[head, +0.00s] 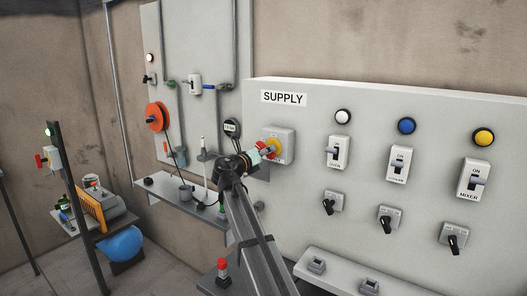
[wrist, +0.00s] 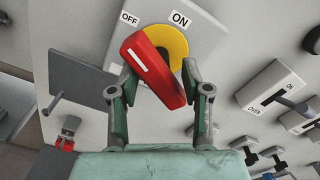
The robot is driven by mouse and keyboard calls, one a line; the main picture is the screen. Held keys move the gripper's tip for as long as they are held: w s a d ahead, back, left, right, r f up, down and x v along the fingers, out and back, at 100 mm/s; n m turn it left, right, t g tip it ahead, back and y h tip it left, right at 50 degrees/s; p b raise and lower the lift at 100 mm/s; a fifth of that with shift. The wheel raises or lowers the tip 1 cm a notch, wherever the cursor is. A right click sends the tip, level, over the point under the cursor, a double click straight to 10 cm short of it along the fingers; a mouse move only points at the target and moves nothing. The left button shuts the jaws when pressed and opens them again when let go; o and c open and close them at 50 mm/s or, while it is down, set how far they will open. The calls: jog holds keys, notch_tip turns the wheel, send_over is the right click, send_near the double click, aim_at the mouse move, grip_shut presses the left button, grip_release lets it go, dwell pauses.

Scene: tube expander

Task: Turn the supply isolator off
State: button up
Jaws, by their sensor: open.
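The supply isolator (head: 289,143) is a light grey box with a yellow disc and a red handle, on the panel under the SUPPLY label. In the wrist view its red handle (wrist: 157,75) lies slanted, upper left to lower right, with a white stripe near its upper-left end. The OFF label (wrist: 130,18) and ON label (wrist: 180,19) show above the yellow disc (wrist: 170,42). I cannot tell for sure which label the handle marks. My gripper (head: 263,153) is open, with its fingers (wrist: 159,76) on either side of the handle. Contact is unclear, and part of the disc is hidden.
Right of the isolator are the OVEN switch (head: 338,152), another breaker (head: 398,164) and the MIXER switch (head: 473,179), with black knobs below and lamps above. A grey shelf (head: 180,199) runs along the wall at left. An orange reel (head: 157,116) hangs above it.

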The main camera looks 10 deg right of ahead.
jog(key=shift+x, duration=1.55)
grip_shut()
jog(key=n, duration=0.5)
jog(key=shift+n, duration=0.4)
grip_release()
jog(key=shift+o, duration=0.3)
